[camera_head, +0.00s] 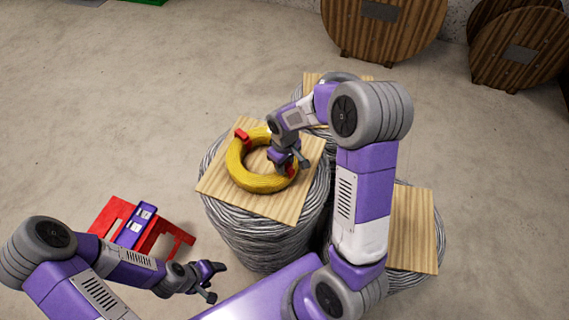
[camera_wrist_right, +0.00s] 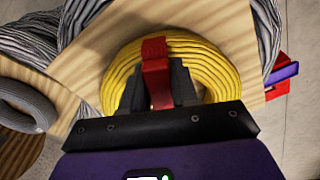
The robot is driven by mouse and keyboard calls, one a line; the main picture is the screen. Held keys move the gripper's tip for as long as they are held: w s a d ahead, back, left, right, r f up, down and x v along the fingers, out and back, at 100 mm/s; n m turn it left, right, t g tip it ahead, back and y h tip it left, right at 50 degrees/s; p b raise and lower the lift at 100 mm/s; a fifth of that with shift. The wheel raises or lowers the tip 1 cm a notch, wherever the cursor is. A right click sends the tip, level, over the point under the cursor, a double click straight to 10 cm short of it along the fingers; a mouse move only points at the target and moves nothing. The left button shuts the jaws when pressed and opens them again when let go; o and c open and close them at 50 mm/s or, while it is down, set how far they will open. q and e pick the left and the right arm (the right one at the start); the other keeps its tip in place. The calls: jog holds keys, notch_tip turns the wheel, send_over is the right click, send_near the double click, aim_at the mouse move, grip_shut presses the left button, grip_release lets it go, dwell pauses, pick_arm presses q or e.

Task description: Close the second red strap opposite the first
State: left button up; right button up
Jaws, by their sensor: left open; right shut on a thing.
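A yellow cable coil (camera_head: 237,172) lies flat on a square wooden board (camera_head: 216,188); it also fills the middle of the right wrist view (camera_wrist_right: 205,62). The first red strap (camera_head: 241,135) sits on the coil's far left side. The second red strap (camera_head: 291,172) is on the near right side, partly hidden by my right gripper (camera_head: 291,163). In the right wrist view, this strap (camera_wrist_right: 156,75) runs over the coil between the gripper's two dark fingers, which are shut on it. My left gripper (camera_head: 214,281) is open and empty, low above the floor, away from the coil.
The board rests on a grey cable bundle (camera_head: 245,235). Another board-topped bundle (camera_head: 412,230) stands to the right. A red stand (camera_head: 107,217) with a purple object (camera_head: 137,226) is at lower left. Wooden reels (camera_head: 385,30) stand at the back.

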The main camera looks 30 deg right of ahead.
jog(key=shift+f+b, duration=0.35)
jog(key=shift+f, duration=0.1)
dwell(1.0)
jog(key=o, duration=1.2)
jog(key=shift+r+p, duration=2.7)
jog(key=shift+r, duration=0.85)
